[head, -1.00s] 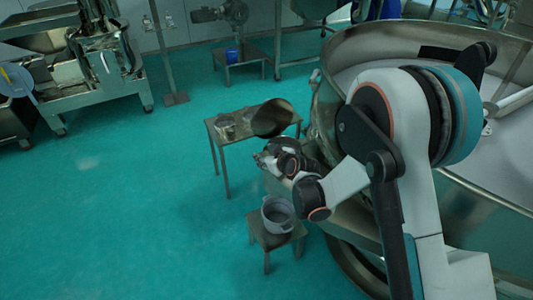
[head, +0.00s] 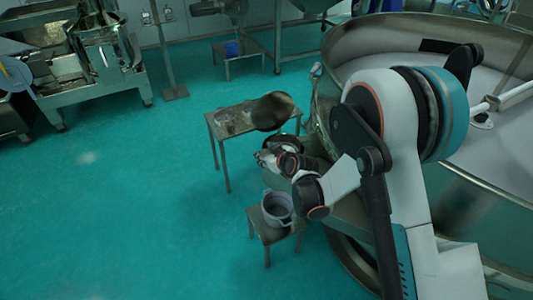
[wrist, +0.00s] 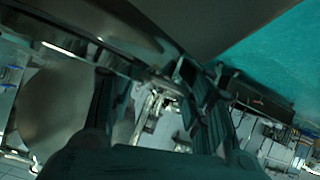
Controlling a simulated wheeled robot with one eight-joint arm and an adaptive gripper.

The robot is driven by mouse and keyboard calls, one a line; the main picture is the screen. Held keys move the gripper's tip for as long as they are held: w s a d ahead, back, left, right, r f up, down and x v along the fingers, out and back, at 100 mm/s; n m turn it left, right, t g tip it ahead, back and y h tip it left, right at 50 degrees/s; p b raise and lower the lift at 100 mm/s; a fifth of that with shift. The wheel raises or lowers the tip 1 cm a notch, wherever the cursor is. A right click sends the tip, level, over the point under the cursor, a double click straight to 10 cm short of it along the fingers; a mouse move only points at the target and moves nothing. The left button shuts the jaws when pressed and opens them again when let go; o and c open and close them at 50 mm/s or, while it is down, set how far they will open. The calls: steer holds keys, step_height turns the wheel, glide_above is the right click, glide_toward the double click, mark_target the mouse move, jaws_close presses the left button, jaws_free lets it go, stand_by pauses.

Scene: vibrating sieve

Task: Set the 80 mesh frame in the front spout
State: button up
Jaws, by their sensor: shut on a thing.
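My gripper (head: 268,157) is beside the big round sieve's near wall, above the low stool. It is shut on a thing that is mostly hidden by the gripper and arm. A small dark round piece (head: 287,143) shows just beyond the gripper and may be the mesh frame; no mesh label is readable. In the wrist view, my two fingers (wrist: 158,98) reach forward, and a grey rounded sheet (wrist: 60,100) lies beyond the left finger; I cannot tell what it is. The front spout (head: 350,212) is partly hidden behind my arm.
The large round sieve (head: 455,185) fills the right side. A metal side table (head: 228,125) carries a dark round pan-like thing (head: 272,111). A grey pot (head: 277,207) stands on a low stool (head: 262,233). Open green floor (head: 120,220) lies to the left.

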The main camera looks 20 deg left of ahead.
steer(key=shift+f, duration=0.5)
steer(key=o, duration=1.4)
steer(key=v, duration=1.2)
